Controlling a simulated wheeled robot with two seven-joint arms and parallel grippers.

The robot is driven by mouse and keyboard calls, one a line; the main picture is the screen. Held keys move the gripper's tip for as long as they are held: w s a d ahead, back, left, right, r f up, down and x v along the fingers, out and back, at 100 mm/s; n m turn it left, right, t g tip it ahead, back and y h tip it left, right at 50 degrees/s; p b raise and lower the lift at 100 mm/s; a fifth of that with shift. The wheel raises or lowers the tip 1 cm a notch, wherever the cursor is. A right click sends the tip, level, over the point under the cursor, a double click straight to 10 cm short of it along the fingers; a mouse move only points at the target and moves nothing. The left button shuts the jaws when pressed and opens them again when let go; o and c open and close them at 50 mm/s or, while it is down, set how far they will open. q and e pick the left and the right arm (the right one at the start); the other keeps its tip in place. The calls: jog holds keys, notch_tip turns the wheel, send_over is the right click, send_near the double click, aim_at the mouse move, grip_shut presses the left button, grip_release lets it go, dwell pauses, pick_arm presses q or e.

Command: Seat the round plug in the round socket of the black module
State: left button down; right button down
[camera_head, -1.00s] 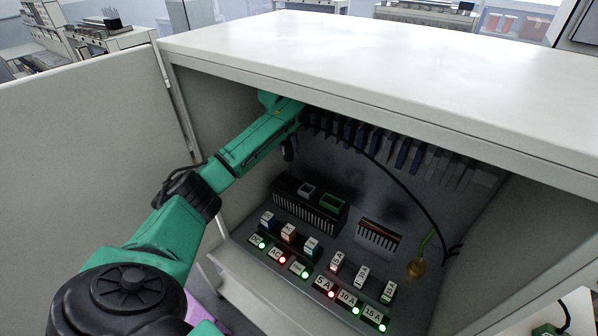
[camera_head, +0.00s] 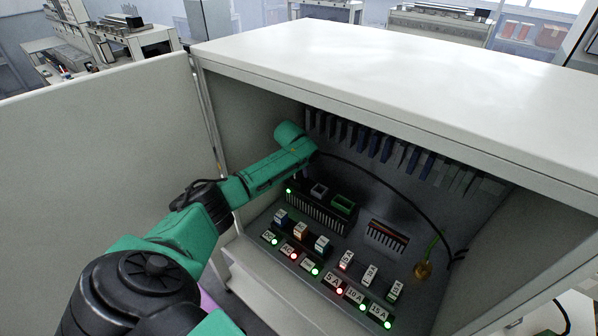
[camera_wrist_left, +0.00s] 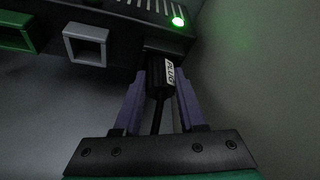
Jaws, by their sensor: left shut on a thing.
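The black module (camera_head: 318,214) stands on the cabinet floor, with a grey square socket (camera_head: 319,190) and a green rectangular socket (camera_head: 344,203) on top. In the left wrist view, my left gripper (camera_wrist_left: 160,82) is shut on the round plug (camera_wrist_left: 157,76), a black body with a white "PLUG" label. The plug's front end meets the module (camera_wrist_left: 125,30) beside the grey socket (camera_wrist_left: 86,45). The round socket is hidden behind the plug, so its depth cannot be seen. A green light (camera_wrist_left: 178,21) glows on the module close by. My right gripper is out of view.
The cabinet (camera_head: 400,70) has a low roof above my arm and an open door (camera_head: 100,150) at left. A black cable (camera_head: 400,185) arcs to the right wall. Small labelled blocks and lit switches line the front floor.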

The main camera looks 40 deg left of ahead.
pick_arm(q)
jog(key=shift+s+d+f, duration=0.15)
jog(key=shift+s+f, duration=0.05)
jog(key=shift+f, duration=0.25)
jog(key=c, duration=0.6)
grip_release()
jog(key=shift+o, duration=0.6)
jog(key=shift+d+f, duration=0.15)
jog(key=shift+d, duration=0.05)
jog(key=shift+s+a, duration=0.1)
jog(key=shift+a+r, duration=0.15)
jog(key=shift+r, duration=0.5)
jog(key=b+v, duration=0.1)
jog(key=v, duration=1.1)
jog(key=shift+w, duration=0.4)
